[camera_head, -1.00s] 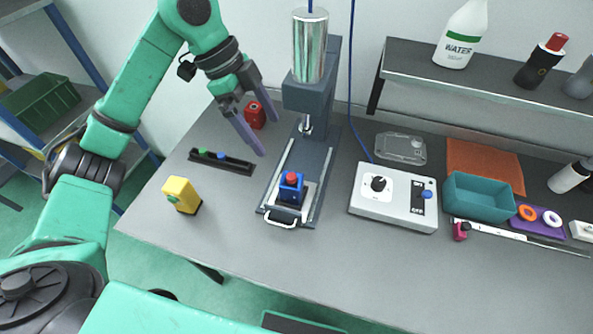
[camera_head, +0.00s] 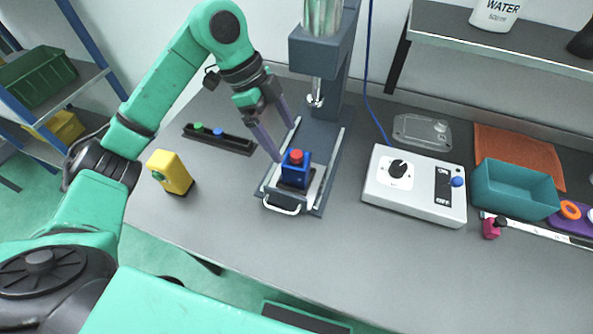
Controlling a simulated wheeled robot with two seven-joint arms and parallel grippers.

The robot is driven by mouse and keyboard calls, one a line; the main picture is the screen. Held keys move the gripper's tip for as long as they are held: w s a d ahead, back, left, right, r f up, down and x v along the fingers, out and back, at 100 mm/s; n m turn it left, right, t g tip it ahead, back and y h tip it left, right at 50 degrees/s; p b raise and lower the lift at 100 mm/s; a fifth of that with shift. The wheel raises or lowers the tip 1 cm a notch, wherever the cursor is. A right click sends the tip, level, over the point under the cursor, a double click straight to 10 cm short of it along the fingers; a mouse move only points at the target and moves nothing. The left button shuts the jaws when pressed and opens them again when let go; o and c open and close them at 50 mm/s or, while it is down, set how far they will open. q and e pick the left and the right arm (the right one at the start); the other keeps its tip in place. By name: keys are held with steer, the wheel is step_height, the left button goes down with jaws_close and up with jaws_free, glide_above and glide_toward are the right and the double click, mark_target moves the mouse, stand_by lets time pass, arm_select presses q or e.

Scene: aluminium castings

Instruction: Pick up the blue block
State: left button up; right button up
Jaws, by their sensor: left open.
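The blue block (camera_head: 295,176) has a red round top and sits upright on the sliding plate of the press (camera_head: 322,140), behind its white handle. My left gripper (camera_head: 285,142) is open, with its two purple-grey fingers pointing down, just up and left of the block. One fingertip appears close to the block's left side; I cannot tell whether it touches. The fingers hold nothing. My right gripper is out of view.
A yellow block (camera_head: 170,172) stands at the left table edge. A white control box (camera_head: 414,187) and a teal bin (camera_head: 514,190) are to the right. The table front is clear.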

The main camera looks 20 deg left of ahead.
mark_target(302, 168)
arm_select(q)
steer(key=p+x, duration=0.3)
steer(key=x, duration=0.7)
steer(key=shift+d+f, duration=0.2)
steer(key=shift+f, duration=0.15)
steer(key=shift+w+d+f, duration=0.1)
steer(key=shift+f, duration=0.15)
jaws_close()
